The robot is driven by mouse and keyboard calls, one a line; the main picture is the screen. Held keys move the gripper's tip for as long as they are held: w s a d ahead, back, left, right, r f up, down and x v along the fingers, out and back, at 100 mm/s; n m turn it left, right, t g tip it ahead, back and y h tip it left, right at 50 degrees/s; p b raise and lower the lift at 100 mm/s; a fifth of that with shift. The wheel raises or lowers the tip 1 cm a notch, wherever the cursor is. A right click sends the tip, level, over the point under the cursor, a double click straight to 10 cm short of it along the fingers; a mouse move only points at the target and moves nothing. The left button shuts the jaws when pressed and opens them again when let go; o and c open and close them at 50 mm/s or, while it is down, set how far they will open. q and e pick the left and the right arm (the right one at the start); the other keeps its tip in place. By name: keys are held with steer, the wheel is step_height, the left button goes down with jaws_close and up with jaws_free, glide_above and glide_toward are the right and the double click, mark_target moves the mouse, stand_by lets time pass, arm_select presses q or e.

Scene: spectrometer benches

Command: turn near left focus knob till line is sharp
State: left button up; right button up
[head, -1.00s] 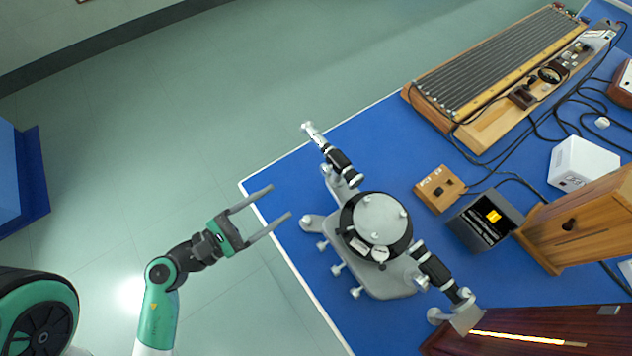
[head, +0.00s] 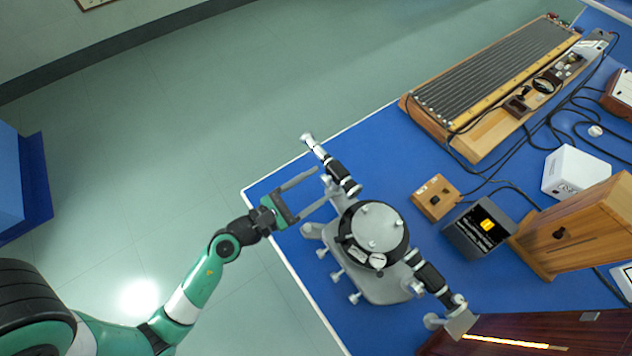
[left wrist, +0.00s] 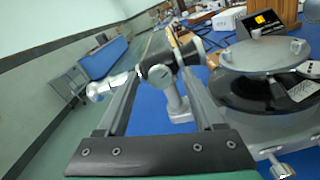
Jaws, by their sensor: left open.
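The grey spectrometer (head: 385,284) with its round black and silver table (head: 376,228) stands on the blue bench. Its black and silver telescope tube (head: 333,168) points to the upper left. My left gripper (head: 325,183) is open beside this tube, its fingers reaching towards it from the left. In the left wrist view, a round grey knob-like end (left wrist: 161,76) on the tube shows between the open fingertips (left wrist: 160,82); contact cannot be told. Several small silver knobs (head: 337,274) stick out of the base's left side. No sharp line is readable anywhere. My right gripper is not in view.
A second tube (head: 432,274) points to the lower right towards a glowing lamp slit (head: 515,340). A dark display box (head: 480,228), a small wooden switch box (head: 436,197) and a white box (head: 576,172) stand to the right. Open floor lies left of the bench edge.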

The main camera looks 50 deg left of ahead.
arm_select(q)
steer(key=shift+c, duration=0.3)
jaws_close()
stand_by(0.3)
